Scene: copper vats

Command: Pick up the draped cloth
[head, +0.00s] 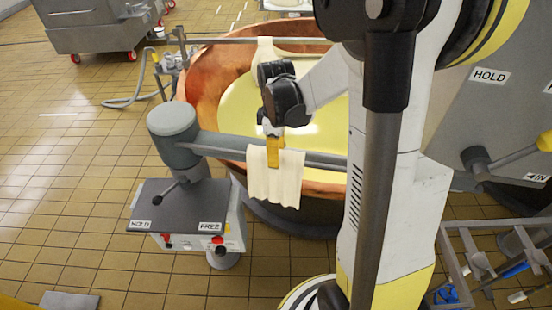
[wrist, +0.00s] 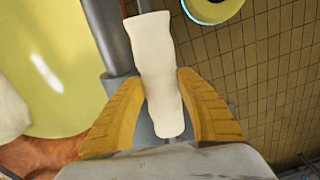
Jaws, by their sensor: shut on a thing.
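A cream draped cloth (head: 288,185) hangs over a grey horizontal bar (head: 225,145) at the near side of a copper vat. Its front part falls below the bar in soft folds. My gripper (head: 273,160) points down at the cloth from above, its yellow fingers over the cloth's upper part. In the wrist view, the yellow fingers of my gripper (wrist: 161,84) are on either side of a narrow cream length of cloth (wrist: 154,50), shut on it. A pale surface (wrist: 190,163) fills the bottom of that view. The cloth's far side is hidden in the head view.
The copper vat (head: 205,92) holds pale yellow liquid (head: 240,115). Another cream cloth (head: 265,52) hangs at the far bar. A control box (head: 180,205) marked HOLD and FREE stands left of the near cloth. Tiled floor at the left is largely clear.

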